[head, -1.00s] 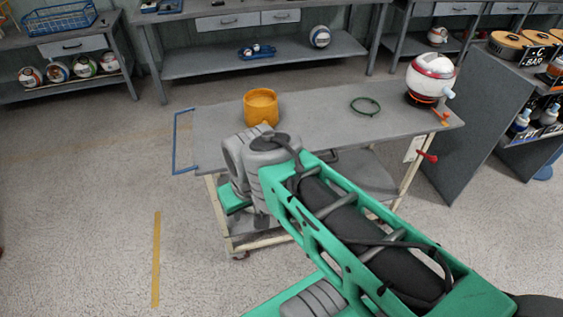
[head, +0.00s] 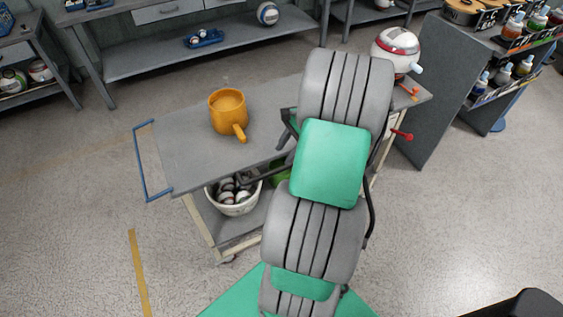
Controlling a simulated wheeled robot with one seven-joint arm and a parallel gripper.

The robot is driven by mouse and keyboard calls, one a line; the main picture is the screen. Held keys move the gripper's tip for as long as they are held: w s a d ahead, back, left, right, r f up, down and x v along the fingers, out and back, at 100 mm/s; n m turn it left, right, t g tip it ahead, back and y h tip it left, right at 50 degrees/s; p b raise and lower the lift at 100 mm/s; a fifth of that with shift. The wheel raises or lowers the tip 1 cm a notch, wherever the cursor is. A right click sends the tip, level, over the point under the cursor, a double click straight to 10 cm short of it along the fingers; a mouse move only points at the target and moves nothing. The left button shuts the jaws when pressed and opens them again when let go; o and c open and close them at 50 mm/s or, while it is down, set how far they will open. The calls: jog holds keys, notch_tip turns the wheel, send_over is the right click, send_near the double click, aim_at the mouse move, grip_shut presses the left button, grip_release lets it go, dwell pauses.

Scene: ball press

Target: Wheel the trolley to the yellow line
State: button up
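The trolley (head: 185,160) has a grey top, cream legs and a blue handle (head: 141,165) at its left end. The yellow line (head: 139,275) is a strip on the floor, left of and nearer than the trolley, apart from its wheels. My arm rises across the middle of the view and hides much of the trolley's right half. Only dark parts of what seems to be my gripper (head: 286,130) show beside the arm, over the trolley top. Its fingers are mostly hidden, so whether it is open or touching anything is unclear.
An orange mug (head: 228,112) and a white-and-red round device (head: 396,50) stand on the trolley. A white bowl of balls (head: 234,205) sits on its lower shelf. Benches line the back; a grey cabinet (head: 425,100) stands close right. Floor at left is clear.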

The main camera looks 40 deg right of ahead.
aim_at(279, 169)
jog(key=shift+m, duration=0.6)
jog(key=x, duration=0.2)
jog(key=d+x, duration=0.1)
jog(key=x, duration=0.5)
jog(key=shift+s+d+f, duration=0.2)
jog(key=shift+s+f, duration=0.15)
jog(key=shift+s, duration=0.05)
grip_shut()
